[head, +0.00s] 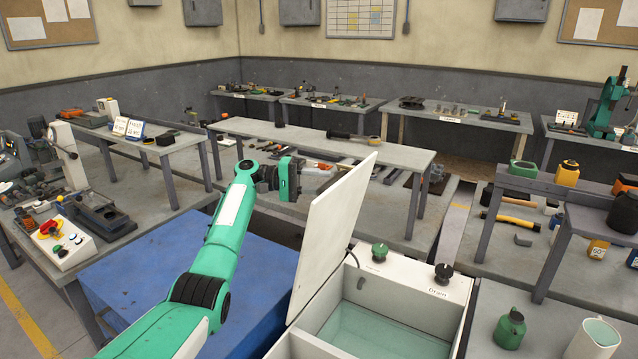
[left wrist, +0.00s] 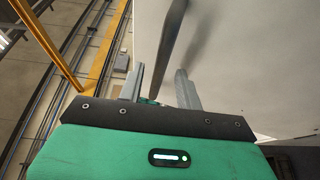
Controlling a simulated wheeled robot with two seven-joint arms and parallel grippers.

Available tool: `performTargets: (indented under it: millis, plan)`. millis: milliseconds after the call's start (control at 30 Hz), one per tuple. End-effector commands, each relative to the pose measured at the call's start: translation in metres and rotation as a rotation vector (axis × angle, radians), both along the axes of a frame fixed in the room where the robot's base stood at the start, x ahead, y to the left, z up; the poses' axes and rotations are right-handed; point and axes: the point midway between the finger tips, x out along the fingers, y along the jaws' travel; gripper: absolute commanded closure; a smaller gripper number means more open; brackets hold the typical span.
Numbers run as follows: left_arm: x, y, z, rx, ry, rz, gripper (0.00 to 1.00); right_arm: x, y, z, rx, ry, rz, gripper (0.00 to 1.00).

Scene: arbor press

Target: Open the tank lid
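The tank lid (head: 335,235) is a white panel raised steeply from the left side of the white tank (head: 390,274), tilted to the right at its top. The tank's inside shows pale greenish liquid. My left gripper (head: 316,168) is at the upper left of the lid, close to its outer face. In the left wrist view the lid (left wrist: 245,60) fills the right side. My left gripper's two grey fingers (left wrist: 158,88) are apart, with a dark bar (left wrist: 168,50) showing between them. I cannot tell whether they touch it. My right gripper is not in view.
The tank's rear panel carries a green knob (head: 379,251) and a black knob (head: 443,272). A blue block (head: 150,270) lies under my left arm. A long workbench (head: 260,130) stands behind the lid. A green jug (head: 510,329) stands to the right of the tank.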

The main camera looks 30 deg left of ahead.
Motion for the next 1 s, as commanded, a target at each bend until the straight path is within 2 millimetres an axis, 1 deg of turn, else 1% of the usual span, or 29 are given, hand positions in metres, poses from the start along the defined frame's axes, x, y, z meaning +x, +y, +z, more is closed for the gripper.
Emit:
performTargets:
  millis: [167,267,400,600,700,800,1000]
  plan:
    - [-0.005,0.016,-0.003,0.000,-0.001,0.003,0.65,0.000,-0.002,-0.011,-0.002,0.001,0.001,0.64]
    - [-0.013,0.036,-0.004,0.001,-0.002,0.004,0.65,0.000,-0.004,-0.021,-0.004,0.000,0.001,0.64]
    - [-0.024,0.067,-0.003,-0.001,-0.001,0.004,0.65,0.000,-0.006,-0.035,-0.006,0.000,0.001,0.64]
    - [-0.039,0.105,-0.001,-0.001,0.000,0.003,0.65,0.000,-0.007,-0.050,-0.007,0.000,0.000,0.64]
    - [-0.043,0.118,0.001,-0.002,-0.001,0.002,0.65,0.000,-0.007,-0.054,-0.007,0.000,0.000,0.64]
    - [-0.046,0.126,0.001,-0.001,0.000,0.002,0.65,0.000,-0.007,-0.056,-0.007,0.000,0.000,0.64]
    - [-0.048,0.130,0.002,-0.001,0.000,0.001,0.65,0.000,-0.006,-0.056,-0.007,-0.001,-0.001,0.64]
